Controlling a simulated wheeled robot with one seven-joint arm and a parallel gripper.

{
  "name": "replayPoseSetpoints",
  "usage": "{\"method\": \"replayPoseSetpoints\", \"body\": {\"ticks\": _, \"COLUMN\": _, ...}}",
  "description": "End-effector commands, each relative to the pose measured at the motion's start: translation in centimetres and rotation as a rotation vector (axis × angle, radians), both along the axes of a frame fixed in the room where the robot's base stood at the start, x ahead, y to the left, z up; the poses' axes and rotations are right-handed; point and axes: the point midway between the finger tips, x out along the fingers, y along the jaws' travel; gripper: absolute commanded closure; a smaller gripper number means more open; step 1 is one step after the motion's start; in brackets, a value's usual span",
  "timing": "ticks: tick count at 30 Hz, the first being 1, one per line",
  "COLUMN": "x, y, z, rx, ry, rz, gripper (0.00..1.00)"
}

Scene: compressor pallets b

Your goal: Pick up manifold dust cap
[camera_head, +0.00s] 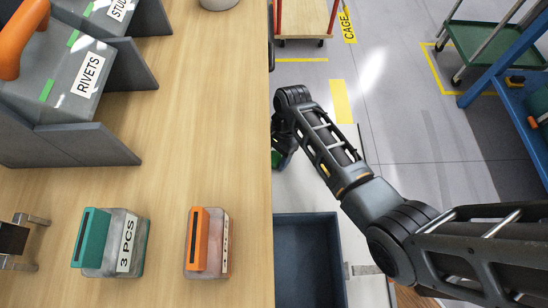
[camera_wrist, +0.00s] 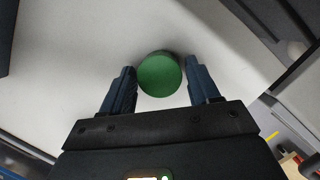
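A round green cap (camera_wrist: 160,75), which looks like the manifold dust cap, rests on a pale surface in the wrist view. My gripper (camera_wrist: 160,82) is open, with its two dark blue fingers on either side of the cap. The left finger is very close to the cap's edge, and I cannot tell if it touches. A small gap shows at the right finger. In the head view, my gripper (camera_head: 284,150) is down beside the table's right edge, and a sliver of green shows there. The cap itself is mostly hidden in that view.
A wooden table (camera_head: 220,100) fills the left, with grey bins (camera_head: 60,75), a teal box (camera_head: 115,243) and an orange box (camera_head: 208,243). A dark blue open bin (camera_head: 308,255) sits below my arm. A green cart (camera_head: 490,45) and a blue rack (camera_head: 500,70) stand at the right.

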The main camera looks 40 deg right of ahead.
Motion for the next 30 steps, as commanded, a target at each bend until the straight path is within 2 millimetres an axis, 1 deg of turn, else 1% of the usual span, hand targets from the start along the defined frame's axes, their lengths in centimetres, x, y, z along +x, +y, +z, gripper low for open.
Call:
{"method": "replayPoseSetpoints", "body": {"ticks": 1, "x": 0.0, "y": 0.0, "z": 0.0, "rx": 0.0, "ry": 0.0, "rz": 0.0, "gripper": 0.44}}
{"method": "replayPoseSetpoints", "body": {"ticks": 12, "x": 0.0, "y": 0.0, "z": 0.0, "rx": 0.0, "ry": 0.0, "rz": 0.0, "gripper": 0.8}}
{"method": "replayPoseSetpoints", "body": {"ticks": 13, "x": 0.0, "y": 0.0, "z": 0.0, "rx": 0.0, "ry": 0.0, "rz": 0.0, "gripper": 0.81}}
{"method": "replayPoseSetpoints", "body": {"ticks": 20, "x": 0.0, "y": 0.0, "z": 0.1, "rx": 0.0, "ry": 0.0, "rz": 0.0, "gripper": 0.81}}
{"method": "replayPoseSetpoints", "body": {"ticks": 23, "x": 0.0, "y": 0.0, "z": 0.4, "rx": 0.0, "ry": 0.0, "rz": 0.0, "gripper": 0.81}}
{"method": "replayPoseSetpoints", "body": {"ticks": 26, "x": 0.0, "y": 0.0, "z": 1.3, "rx": 0.0, "ry": -0.001, "rz": 0.001, "gripper": 0.81}}
{"method": "replayPoseSetpoints", "body": {"ticks": 30, "x": 0.1, "y": 0.0, "z": 3.5, "rx": 0.0, "ry": -0.003, "rz": 0.0, "gripper": 0.81}}
